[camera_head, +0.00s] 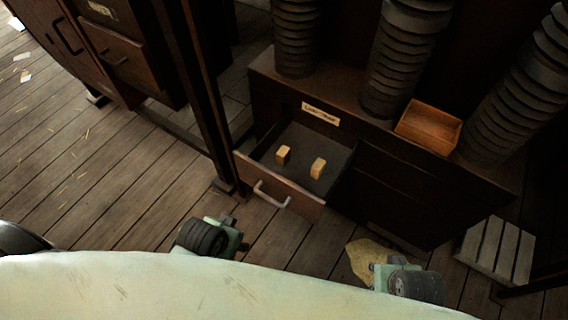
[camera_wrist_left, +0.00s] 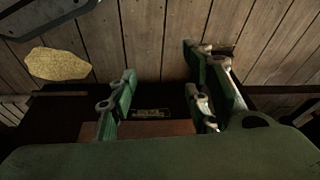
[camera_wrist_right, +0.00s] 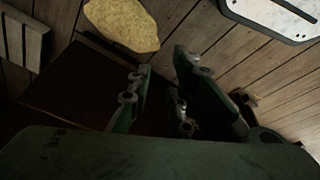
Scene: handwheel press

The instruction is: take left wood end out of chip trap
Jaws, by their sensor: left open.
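The chip trap (camera_head: 325,193) is a dark drawer, pulled open, with a brown front and a pale curved handle (camera_head: 270,195). Two small light wood blocks stand apart on its floor: the left wood end (camera_head: 283,155) and another wood end (camera_head: 318,168) to its right. My left gripper (camera_head: 236,236) is low in front of the drawer, outside it; its fingers are apart and empty in the left wrist view (camera_wrist_left: 160,95). My right gripper (camera_head: 384,268) is lower right of the drawer, with its fingers apart and empty in the right wrist view (camera_wrist_right: 160,78).
A small open wooden box (camera_head: 430,125) sits on the ledge among several dark ribbed columns. A yellowish patch (camera_head: 371,260) lies on the floor beside my right gripper. A slatted crate (camera_head: 497,250) stands at right. A dark post (camera_head: 205,90) rises left of the drawer; plank floor is open further left.

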